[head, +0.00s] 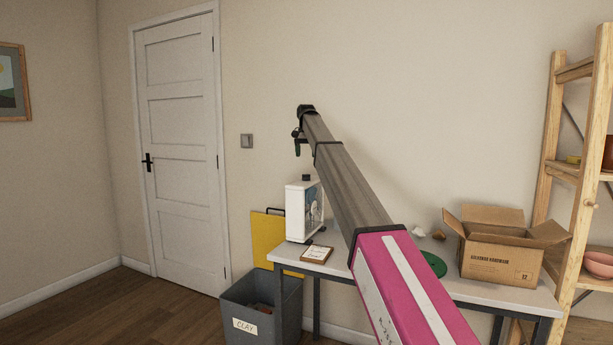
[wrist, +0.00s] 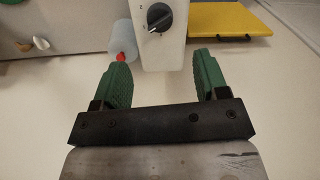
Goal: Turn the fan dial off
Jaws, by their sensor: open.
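The fan (head: 298,212) is a white box-shaped unit standing upright on the left end of the table, with a small dark dial (head: 306,178) on its top. In the wrist view the black round dial (wrist: 159,16) sits on the white fan body (wrist: 176,52), with small marks around it and a pale pointer line toward the lower left. My gripper (wrist: 162,62) has two green fingers spread apart with nothing between them. The dial lies beyond the fingertips, roughly centred between them and not touched. In the head view my gripper (head: 297,146) hangs above the fan.
A bottle with a red tip (wrist: 122,42) lies beside the fan. A yellow board (head: 267,238) stands left of the table (head: 460,290), behind a grey clay bin (head: 245,310). A small framed card (head: 317,254), a green disc (head: 434,264) and an open cardboard box (head: 500,250) are on the table.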

